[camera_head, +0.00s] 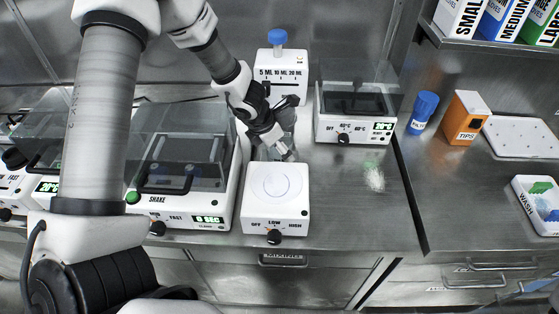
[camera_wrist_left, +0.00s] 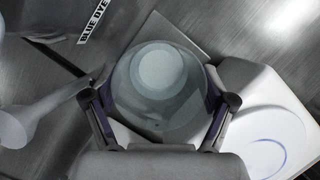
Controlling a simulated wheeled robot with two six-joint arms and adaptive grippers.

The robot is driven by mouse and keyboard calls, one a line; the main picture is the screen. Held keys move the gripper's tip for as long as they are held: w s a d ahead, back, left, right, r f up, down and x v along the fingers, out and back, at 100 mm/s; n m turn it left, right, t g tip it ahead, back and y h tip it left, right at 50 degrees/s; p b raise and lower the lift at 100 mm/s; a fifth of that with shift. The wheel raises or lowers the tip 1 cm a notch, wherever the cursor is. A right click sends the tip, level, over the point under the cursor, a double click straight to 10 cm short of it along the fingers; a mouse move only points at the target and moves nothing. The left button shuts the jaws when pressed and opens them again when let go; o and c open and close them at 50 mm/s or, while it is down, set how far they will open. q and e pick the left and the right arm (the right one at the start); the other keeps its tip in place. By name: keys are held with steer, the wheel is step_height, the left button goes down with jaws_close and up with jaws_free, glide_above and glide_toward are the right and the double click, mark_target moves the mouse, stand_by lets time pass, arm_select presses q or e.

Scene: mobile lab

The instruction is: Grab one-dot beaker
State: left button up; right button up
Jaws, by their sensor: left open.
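A clear glass vessel (camera_wrist_left: 160,82), round from above with a pale disc inside, fills the middle of the left wrist view. My left gripper (camera_wrist_left: 163,112) is open, with one finger on each side of it. Whether the fingers touch the glass I cannot tell. In the head view, my left gripper (camera_head: 286,128) is at the back of the bench, and the glass (camera_head: 288,115) is mostly hidden by it. My right gripper is out of view.
A white plate device (camera_head: 275,211) with a LOW dial stands just in front of the gripper. A shaker (camera_head: 180,205) is to its left. A dispenser (camera_head: 282,62) stands behind, and a heater box (camera_head: 335,127) to the right.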

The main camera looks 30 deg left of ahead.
arm_select(q)
steer(key=shift+w+f, duration=0.15)
steer(key=c, duration=1)
